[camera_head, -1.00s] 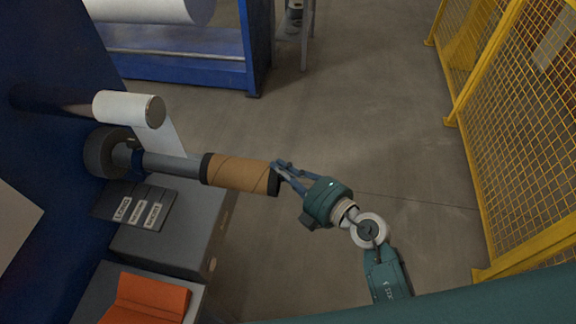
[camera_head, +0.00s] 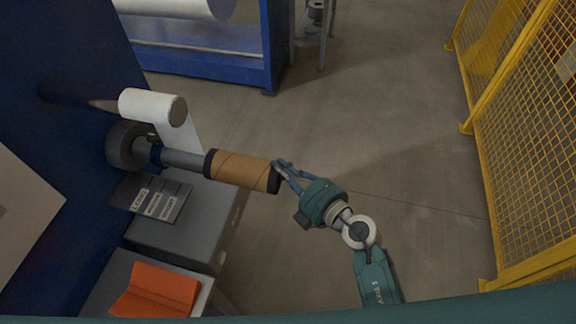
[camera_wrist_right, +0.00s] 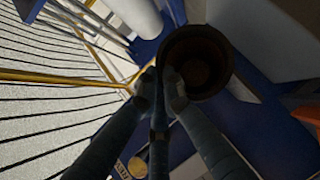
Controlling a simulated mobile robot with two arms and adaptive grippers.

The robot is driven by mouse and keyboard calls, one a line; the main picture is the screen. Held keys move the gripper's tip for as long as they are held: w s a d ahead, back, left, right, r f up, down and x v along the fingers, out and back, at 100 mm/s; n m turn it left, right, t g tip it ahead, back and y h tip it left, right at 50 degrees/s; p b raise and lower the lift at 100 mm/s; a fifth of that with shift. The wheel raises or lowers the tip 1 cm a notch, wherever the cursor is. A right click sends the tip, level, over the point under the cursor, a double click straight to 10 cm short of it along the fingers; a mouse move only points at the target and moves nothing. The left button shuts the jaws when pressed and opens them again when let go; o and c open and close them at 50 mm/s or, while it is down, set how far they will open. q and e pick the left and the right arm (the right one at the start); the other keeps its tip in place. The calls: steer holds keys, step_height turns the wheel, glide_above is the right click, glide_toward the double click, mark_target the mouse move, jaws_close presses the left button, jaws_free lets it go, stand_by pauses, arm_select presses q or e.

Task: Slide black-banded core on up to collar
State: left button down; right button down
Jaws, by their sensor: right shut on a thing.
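The brown core (camera_head: 240,169) has a black band at each end and sits around the grey shaft (camera_head: 183,159). Bare shaft shows between its left end and a blue collar (camera_head: 155,156) close to the large dark disc (camera_head: 123,147). My right gripper (camera_head: 279,175) is shut on the core's right end, at the rim. In the right wrist view my right fingers (camera_wrist_right: 160,88) meet the rim beside the core's dark open end (camera_wrist_right: 197,62). My left gripper is not in view.
A white film roll (camera_head: 148,106) hangs above the shaft, its web passing down behind it. A grey cabinet (camera_head: 190,235) with a labelled panel (camera_head: 150,200) and an orange item (camera_head: 157,290) lie below. Yellow mesh fencing (camera_head: 530,150) stands right; open floor lies between.

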mark_target(261, 165)
steer(key=shift+a, duration=0.2)
steer(key=shift+r, duration=0.1)
steer(key=shift+w+a+r+p, duration=0.1)
steer(key=shift+w+a+p, duration=0.1)
steer(key=shift+a+p, duration=0.2)
steer(key=shift+w+a+p, duration=0.15)
steer(key=shift+a+p, duration=0.15)
steer(key=shift+a, duration=0.2)
steer(key=shift+w+a, duration=0.25)
steer(key=shift+a, duration=0.5)
steer(key=shift+a, duration=0.1)
steer(key=shift+w+a, duration=0.25)
steer(key=shift+a, duration=0.45)
steer(key=c, duration=1.8)
jaws_free()
steer(key=shift+s+f, duration=0.1)
steer(key=shift+f, duration=0.1)
